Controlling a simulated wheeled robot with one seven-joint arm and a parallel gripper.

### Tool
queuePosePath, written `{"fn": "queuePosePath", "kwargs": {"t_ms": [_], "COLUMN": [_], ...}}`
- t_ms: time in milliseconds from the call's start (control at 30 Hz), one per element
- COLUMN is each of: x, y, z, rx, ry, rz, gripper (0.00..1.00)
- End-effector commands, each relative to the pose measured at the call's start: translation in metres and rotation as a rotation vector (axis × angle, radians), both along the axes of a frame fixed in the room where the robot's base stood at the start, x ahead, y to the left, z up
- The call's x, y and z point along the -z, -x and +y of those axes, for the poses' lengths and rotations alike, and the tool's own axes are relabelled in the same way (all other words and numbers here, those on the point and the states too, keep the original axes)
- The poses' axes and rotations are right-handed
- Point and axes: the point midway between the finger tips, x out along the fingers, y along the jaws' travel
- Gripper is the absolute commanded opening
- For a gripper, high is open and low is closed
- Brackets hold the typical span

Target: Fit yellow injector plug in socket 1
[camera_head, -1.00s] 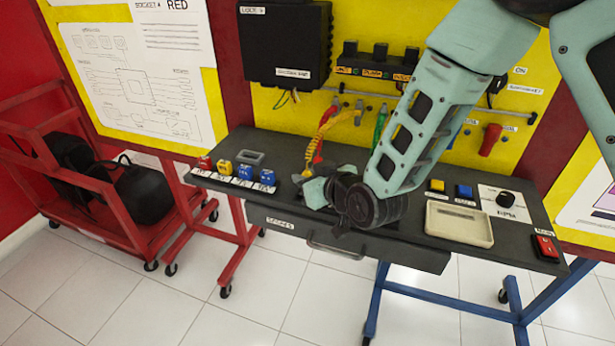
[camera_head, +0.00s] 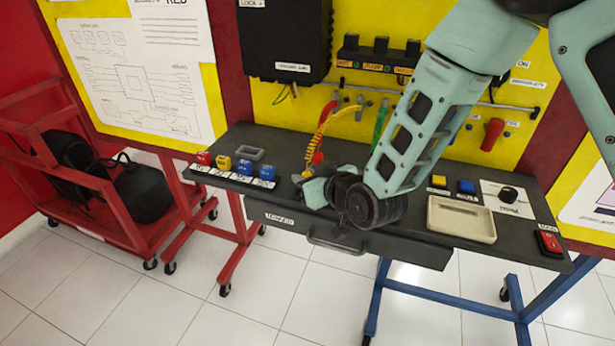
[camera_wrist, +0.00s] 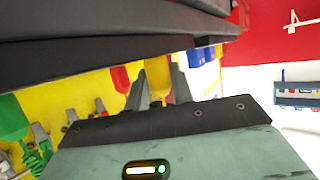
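My gripper (camera_head: 306,183) is low over the left middle of the bench, seen from behind and partly hidden by my wrist. In the wrist view, my gripper's two grey fingers (camera_wrist: 158,88) stand on either side of a yellow plug (camera_wrist: 157,78), seemingly against it. A coiled yellow cable (camera_head: 315,140) runs from the wall rail down to my gripper. A red plug (camera_wrist: 120,78) is beside it, apart from the fingers.
A shallow beige tray (camera_head: 461,220) lies right of my arm. A green hose (camera_head: 380,127) hangs close behind my arm. A grey frame (camera_head: 250,154) lies behind the sockets.

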Motion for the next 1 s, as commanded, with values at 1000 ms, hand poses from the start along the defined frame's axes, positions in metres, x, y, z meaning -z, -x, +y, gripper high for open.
{"fn": "queuePosePath", "kwargs": {"t_ms": [1000], "x": [-0.027], "y": [0.033], "z": [-0.022], "rx": [0.0], "ry": [-0.001], "rz": [-0.001], "gripper": [0.32]}}
